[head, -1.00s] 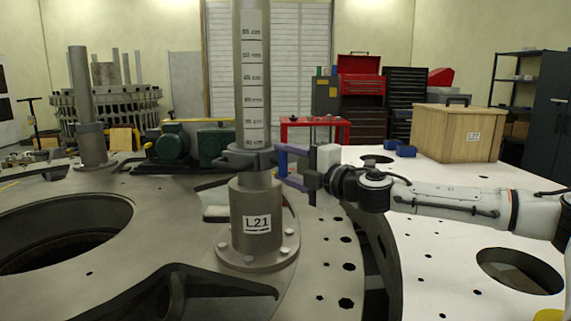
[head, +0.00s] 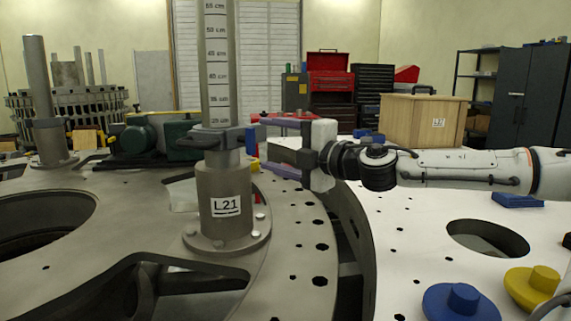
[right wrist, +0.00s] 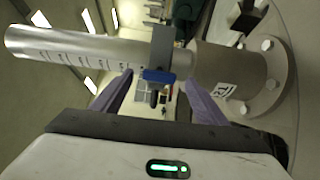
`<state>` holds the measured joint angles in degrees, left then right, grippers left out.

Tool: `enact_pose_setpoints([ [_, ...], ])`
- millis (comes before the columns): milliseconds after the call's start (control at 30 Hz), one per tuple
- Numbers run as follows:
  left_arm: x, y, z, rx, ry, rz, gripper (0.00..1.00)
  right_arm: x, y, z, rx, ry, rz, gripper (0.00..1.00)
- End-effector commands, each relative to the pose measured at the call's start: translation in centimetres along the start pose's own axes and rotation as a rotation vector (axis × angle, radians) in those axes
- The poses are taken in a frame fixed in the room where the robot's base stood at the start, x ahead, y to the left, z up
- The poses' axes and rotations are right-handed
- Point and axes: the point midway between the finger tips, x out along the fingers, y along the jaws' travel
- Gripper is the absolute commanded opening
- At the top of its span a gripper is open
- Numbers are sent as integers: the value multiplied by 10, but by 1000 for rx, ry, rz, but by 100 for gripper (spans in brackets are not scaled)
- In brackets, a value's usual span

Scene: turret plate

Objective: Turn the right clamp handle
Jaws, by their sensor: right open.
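The clamp (head: 222,139) is a dark grey collar around the upright, scale-marked post (head: 216,70), above the base labelled L21 (head: 225,202). Its right handle (head: 251,136) shows a blue end on the collar's right side. In the right wrist view, the blue handle end (right wrist: 158,76) lies across the gap between the fingertips, in front of the dark collar (right wrist: 161,48). My right gripper (head: 263,146) has purple fingers spread wide, just right of the handle, with nothing held. Contact with the handle cannot be told. My left gripper is out of view.
A large grey turret plate (head: 110,215) with openings and bolt holes surrounds the post. A white surface (head: 420,210) lies on the right, with a wooden crate (head: 424,120) at its back. Blue (head: 460,300) and yellow (head: 530,288) knobbed pieces lie at front right.

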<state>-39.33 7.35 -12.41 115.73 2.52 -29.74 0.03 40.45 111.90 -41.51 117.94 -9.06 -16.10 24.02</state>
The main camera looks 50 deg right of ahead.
Motion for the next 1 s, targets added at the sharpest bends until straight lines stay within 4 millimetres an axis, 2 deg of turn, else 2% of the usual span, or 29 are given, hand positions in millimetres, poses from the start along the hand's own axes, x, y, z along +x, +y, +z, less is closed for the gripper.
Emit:
enact_pose_setpoints([
  [100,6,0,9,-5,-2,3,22,-19,-2,1,-1,-2,3,67],
  [300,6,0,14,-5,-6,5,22,-37,0,0,0,-1,1,67],
  [1000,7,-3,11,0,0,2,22,-40,0,0,1,0,-1,67],
])
